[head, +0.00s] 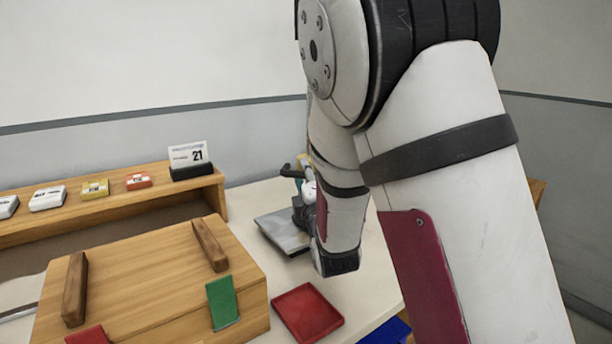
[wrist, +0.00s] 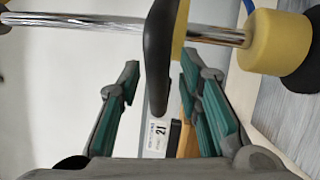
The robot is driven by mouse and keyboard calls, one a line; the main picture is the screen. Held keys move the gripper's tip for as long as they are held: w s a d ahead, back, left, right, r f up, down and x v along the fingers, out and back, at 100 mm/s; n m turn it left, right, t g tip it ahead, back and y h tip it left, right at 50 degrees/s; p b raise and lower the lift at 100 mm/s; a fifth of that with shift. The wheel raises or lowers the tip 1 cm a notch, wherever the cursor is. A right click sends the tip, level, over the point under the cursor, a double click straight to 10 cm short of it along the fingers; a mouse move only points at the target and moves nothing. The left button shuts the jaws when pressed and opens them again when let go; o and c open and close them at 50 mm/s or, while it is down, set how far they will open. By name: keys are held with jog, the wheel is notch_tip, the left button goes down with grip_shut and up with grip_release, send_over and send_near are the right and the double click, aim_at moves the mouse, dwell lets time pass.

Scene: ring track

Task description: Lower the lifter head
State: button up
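In the wrist view a chrome rod (wrist: 95,27) crosses the top of the picture. A long black handle (wrist: 158,85) crosses the rod. My gripper (wrist: 160,78) has teal-padded fingers spread apart, one on each side of the handle in the picture, with gaps visible and no grip on it.
A wooden box (head: 165,265) with a green tab (head: 222,302) stands at front left. A red tray (head: 308,312) lies beside it. White tabletop shows around the plate.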

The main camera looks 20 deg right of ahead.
jog(key=shift+r, duration=0.1)
notch_tip(320, 180, up, 10)
jog(key=shift+r, duration=0.1)
dwell(0.5)
jog(key=b+v, duration=1.1)
jog(key=v, duration=0.4)
jog(key=shift+s, duration=0.4)
dwell(1.7)
dwell(0.7)
